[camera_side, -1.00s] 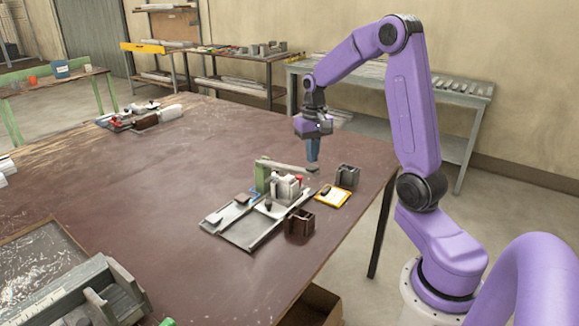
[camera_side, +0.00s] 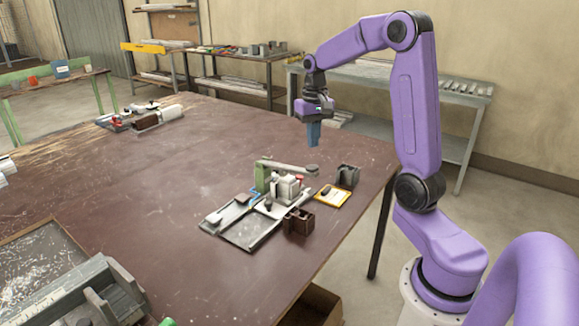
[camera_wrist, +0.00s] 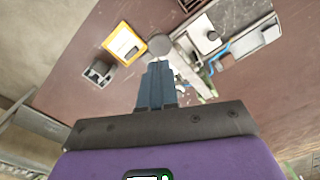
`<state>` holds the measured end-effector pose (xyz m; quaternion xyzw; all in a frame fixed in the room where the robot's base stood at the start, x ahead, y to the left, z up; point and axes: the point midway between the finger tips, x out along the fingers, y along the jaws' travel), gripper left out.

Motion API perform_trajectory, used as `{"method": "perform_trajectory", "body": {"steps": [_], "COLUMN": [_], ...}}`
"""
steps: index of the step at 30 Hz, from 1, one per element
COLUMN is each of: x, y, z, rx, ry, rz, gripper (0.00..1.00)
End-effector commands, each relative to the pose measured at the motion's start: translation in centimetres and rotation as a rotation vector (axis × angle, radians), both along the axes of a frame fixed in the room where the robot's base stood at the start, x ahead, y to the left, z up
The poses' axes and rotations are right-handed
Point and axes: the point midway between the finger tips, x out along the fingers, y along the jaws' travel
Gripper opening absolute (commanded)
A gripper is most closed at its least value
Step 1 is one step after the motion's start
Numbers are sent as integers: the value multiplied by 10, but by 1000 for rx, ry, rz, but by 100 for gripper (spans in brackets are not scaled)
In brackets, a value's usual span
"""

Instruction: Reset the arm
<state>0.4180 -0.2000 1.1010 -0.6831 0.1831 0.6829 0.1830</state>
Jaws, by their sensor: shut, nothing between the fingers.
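My gripper (camera_side: 313,134) has blue fingers pointing down and hangs in the air above the table, behind and above the clamp fixture. The fingers are shut with nothing between them. In the wrist view the gripper (camera_wrist: 158,70) shows its closed fingers, with the fixture beyond. The clamp fixture (camera_side: 240,228) has a grey base, a green post (camera_side: 262,177), a grey arm ending in a round knob (camera_side: 312,171), and a pale block with red parts. The knob also shows in the wrist view (camera_wrist: 160,45), just beyond the fingertips and apart from them.
A dark grey holder (camera_side: 347,176), a brown box (camera_side: 299,221) and a yellow-framed clipboard (camera_side: 332,196) sit by the fixture. Another fixture (camera_side: 145,117) stands at the back left. A grey vise-like part and tray (camera_side: 38,252) are at the front left. The table's middle is clear.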

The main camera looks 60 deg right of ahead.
Motion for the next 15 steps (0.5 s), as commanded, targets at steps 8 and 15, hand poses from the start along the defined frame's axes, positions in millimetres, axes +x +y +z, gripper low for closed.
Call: {"method": "perform_trajectory", "body": {"steps": [8,15], "x": [0,-12], "y": [12,84], "z": [0,0], "rx": [0,-1], "ry": [0,-6], "rz": [40,293], "gripper": [0,0]}}
